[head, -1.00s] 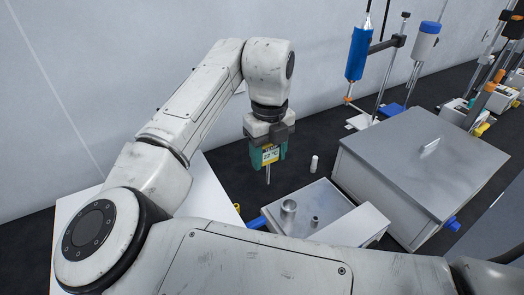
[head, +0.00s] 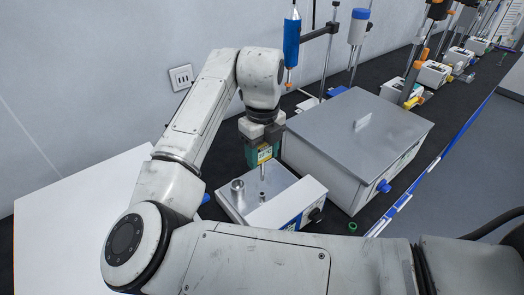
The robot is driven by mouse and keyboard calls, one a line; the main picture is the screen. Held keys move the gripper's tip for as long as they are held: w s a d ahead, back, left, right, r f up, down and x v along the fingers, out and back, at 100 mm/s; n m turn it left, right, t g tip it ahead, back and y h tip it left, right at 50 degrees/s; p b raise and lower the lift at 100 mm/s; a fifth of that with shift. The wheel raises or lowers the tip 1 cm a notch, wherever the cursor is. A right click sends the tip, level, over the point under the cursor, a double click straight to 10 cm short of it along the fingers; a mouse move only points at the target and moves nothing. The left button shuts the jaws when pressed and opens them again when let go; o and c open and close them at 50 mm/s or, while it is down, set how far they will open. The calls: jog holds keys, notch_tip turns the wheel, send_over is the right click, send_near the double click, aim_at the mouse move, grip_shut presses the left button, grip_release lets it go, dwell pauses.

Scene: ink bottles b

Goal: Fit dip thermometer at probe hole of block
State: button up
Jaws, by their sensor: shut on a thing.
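The block (head: 283,190) is a low metal-topped unit with a white front housing. A wide metal cup (head: 238,188) and a smaller collar (head: 262,196), which looks like the probe hole, rise from its top. The probe tip appears just above the small collar and apart from it. The exact height gap cannot be told from this view.
A large lidded metal bath (head: 355,130) stands close on the right of the block. A blue cylinder (head: 291,42) hangs behind. A green ring (head: 352,226) lies on the dark bench at front right. A white board (head: 70,215) lies at left.

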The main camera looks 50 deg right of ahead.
aim_at(262, 176)
jog(key=shift+f+b, duration=1.55)
jog(key=shift+f, duration=0.95)
jog(key=shift+f+b, duration=1.2)
jog(key=shift+f, duration=0.75)
jog(key=shift+r, duration=0.1)
jog(key=o, duration=1.1)
jog(key=shift+w+r, duration=0.1)
notch_tip(262, 176, up, 11)
jog(key=shift+f+b, duration=0.2)
jog(key=shift+b, duration=0.15)
